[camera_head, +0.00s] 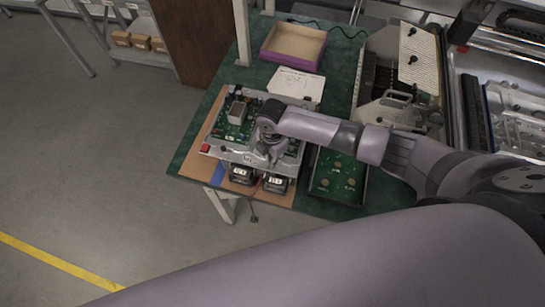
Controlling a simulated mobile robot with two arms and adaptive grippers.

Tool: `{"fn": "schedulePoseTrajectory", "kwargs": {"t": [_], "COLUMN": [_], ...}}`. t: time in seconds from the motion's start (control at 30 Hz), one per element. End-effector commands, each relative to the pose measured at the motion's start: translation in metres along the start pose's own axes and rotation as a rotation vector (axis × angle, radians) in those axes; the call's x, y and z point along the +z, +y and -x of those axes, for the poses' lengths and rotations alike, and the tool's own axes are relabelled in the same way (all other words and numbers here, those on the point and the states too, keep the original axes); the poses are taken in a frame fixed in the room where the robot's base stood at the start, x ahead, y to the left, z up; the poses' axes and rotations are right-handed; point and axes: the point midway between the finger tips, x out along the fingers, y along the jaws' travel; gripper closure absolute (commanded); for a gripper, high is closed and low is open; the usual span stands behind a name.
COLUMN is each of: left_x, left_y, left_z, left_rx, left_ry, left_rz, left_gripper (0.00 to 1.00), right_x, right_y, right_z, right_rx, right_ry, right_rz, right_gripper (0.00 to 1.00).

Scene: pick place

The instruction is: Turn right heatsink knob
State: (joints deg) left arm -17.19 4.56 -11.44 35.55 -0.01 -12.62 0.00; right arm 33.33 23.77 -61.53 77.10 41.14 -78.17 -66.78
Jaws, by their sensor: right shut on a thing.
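A green circuit board (232,130) with a silver front plate (226,154) lies on a brown board on the table. Two black heatsink blocks sit at its front edge, a left one (242,175) and a right one (276,183). My right gripper (264,158) points down over the front plate, just behind the right block. It is shut on the right heatsink knob, which the gripper and wrist hide. The knob's angle cannot be seen. My left gripper is not in view.
A green panel (338,176) lies close to the right of the board, under my right arm. Behind are a white paper sheet (296,84) and a purple-edged open box (293,45). Metal equipment (400,65) stands at the back right. A red part (205,148) sits at the plate's left end.

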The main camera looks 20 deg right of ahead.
Motion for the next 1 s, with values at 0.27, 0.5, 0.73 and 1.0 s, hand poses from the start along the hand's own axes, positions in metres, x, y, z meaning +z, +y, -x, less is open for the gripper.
{"fn": "schedulePoseTrajectory", "kwargs": {"t": [0.27,0.5,0.73,1.0], "left_x": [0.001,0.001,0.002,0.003], "left_y": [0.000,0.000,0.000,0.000], "left_z": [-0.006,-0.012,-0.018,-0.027], "left_rx": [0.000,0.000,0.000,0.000], "left_ry": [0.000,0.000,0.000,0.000], "left_rz": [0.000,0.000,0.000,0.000], "left_gripper": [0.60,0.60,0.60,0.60], "right_x": [0.001,0.001,0.001,0.001], "right_y": [-0.002,-0.001,-0.001,-0.001], "right_z": [-0.002,-0.003,-0.003,-0.003], "right_rx": [-0.005,-0.005,-0.004,-0.005], "right_ry": [-0.002,-0.001,-0.001,-0.001], "right_rz": [0.263,0.491,0.708,0.965], "right_gripper": [1.00,1.00,1.00,1.00]}}
